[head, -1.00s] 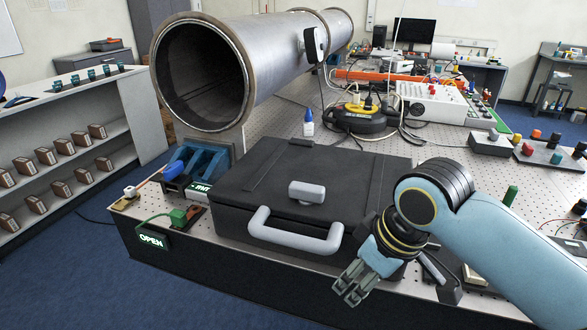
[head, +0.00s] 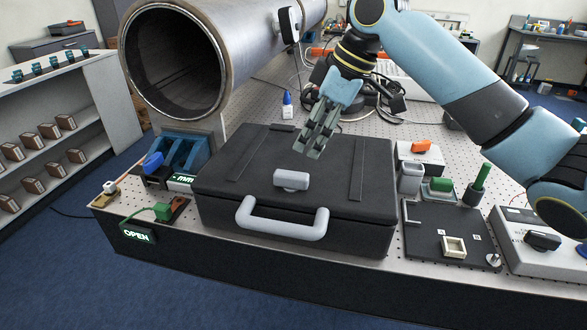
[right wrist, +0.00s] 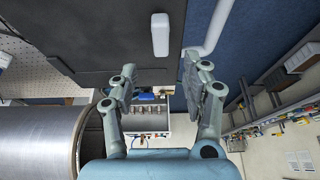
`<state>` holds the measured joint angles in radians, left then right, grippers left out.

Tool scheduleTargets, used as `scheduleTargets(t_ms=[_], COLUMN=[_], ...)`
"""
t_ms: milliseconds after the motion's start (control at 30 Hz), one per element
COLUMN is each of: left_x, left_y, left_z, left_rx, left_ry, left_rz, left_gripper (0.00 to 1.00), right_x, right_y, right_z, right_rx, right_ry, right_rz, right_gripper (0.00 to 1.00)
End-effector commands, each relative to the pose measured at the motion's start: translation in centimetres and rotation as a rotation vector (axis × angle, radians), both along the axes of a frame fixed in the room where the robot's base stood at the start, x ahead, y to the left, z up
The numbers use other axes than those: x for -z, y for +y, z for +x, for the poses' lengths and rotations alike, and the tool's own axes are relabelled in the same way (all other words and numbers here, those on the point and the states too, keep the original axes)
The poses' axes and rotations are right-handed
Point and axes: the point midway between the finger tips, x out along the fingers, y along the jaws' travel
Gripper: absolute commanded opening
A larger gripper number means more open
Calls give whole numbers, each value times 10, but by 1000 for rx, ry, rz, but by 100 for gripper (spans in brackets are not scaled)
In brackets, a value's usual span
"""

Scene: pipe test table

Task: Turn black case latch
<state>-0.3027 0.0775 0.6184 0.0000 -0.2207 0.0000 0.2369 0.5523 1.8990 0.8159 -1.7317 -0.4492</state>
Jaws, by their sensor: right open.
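The black case (head: 330,183) lies closed on the perforated table, with a grey handle (head: 282,222) on its front side. Its light grey latch (head: 291,180) sits at the front edge of the lid, lying crosswise to the picture. My right gripper (head: 312,150) is open and empty above the lid, behind the latch and apart from it. In the right wrist view the latch (right wrist: 160,34) shows beyond and between the two spread fingers (right wrist: 160,88), with the handle (right wrist: 208,28) to its right. My left gripper is not in view.
A large metal pipe (head: 215,62) on a blue stand is behind the case at left. A small blue-capped bottle (head: 287,104) stands behind the case. Right of it are a black fixture board (head: 450,234) and small blocks.

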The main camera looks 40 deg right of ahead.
Motion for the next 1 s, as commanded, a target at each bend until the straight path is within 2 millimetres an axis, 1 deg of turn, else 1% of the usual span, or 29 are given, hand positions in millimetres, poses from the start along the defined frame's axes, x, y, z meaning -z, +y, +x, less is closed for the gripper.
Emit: scheduleTargets(t_ms=[33, 300, 400, 500, 633, 867, 1000], left_x=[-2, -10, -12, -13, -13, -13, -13], left_y=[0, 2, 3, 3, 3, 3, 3], left_z=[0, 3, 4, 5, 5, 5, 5], left_rx=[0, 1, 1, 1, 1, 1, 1], left_ry=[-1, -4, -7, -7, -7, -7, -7], left_rz=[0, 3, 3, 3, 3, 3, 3], left_gripper=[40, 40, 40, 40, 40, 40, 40], right_x=[8, 58, 72, 81, 86, 87, 86], right_y=[4, 17, 21, 23, 24, 24, 24], right_z=[2, 17, 22, 24, 26, 26, 26], right_rx=[1, 2, 2, 2, 2, 2, 2], right_ry=[4, 3, 3, 2, 0, 0, 0], right_rz=[6, 4, 2, 2, -2, -2, -2], right_gripper=[48, 48, 48, 48, 48, 48, 30])
